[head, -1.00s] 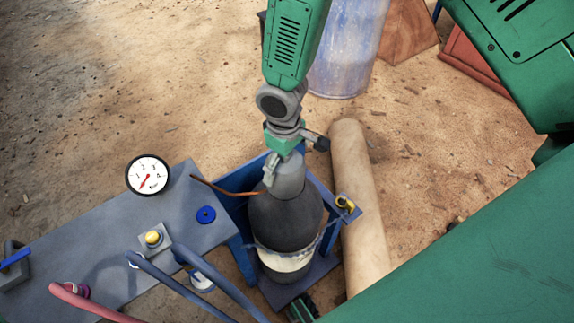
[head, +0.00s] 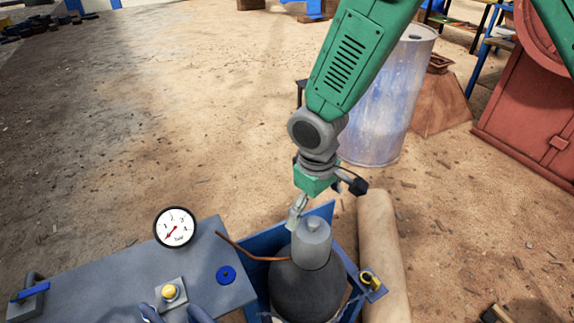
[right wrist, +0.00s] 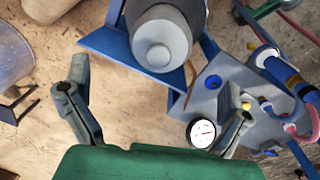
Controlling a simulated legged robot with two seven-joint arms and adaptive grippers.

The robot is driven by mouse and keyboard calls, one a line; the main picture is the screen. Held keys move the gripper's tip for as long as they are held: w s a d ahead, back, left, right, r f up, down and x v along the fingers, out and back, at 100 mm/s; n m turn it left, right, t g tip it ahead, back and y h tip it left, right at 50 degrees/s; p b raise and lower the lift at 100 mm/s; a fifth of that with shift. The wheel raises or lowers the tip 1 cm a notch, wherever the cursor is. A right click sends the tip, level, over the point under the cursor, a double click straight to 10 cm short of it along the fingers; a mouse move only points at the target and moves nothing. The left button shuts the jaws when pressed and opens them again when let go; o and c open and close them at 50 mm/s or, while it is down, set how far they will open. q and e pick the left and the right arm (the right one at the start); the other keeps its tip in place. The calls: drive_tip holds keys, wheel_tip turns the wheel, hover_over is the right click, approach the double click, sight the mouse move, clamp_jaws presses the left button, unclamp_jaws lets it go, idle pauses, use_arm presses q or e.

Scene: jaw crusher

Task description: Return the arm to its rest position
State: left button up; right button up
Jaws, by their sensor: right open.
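My right arm comes down from the top of the head view. Its gripper (head: 298,212) is just above and beside the grey cap of a dark gas cylinder (head: 305,280). In the right wrist view the two fingers of this gripper (right wrist: 155,78) are spread wide with nothing between their tips. The cylinder's pale round top (right wrist: 160,50) lies beyond them, and I cannot tell from there how large the gap is. My left gripper is not in view.
The cylinder stands in a blue frame (head: 258,266) beside a grey bench (head: 120,270) with a round gauge (head: 175,228) and a blue knob (head: 226,275). A tan roll (head: 383,260) lies right. A blue-white drum (head: 385,105) stands behind. Sandy floor is open at upper left.

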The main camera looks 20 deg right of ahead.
drive_tip(key=s+d+f+m, duration=0.2)
drive_tip(key=s+d+f, duration=0.1)
drive_tip(key=s+f, duration=0.5)
drive_tip(key=s+d+f+m, duration=0.2)
drive_tip(key=s+d+f, duration=0.2)
drive_tip(key=s+f, duration=0.5)
drive_tip(key=s, duration=0.5)
drive_tip(key=shift+s+f+y, duration=0.3)
drive_tip(key=shift+s+y, duration=0.1)
drive_tip(key=shift+a, duration=0.1)
